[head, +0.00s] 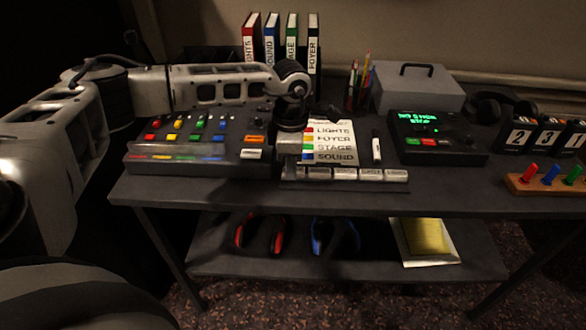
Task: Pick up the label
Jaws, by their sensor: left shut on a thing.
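My left gripper (290,143) points down at the left edge of the colour key card (330,143), which reads LIGHTS, FOYER, STAGE and SOUND. It is shut on a label, but the label is mostly hidden by the fingers and too small to read. Several pale labels (369,174) lie in a row on a dark strip just in front of the card. The left end of that row is dim and hard to make out. My right gripper is not in view.
A mixing desk (190,160) with coloured buttons stands left of the gripper, under my arm. A marker (376,147) stands right of the card. A box with a green display (436,140) is further right. Upright binders (291,52) stand behind. A lower shelf holds headphones (258,236).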

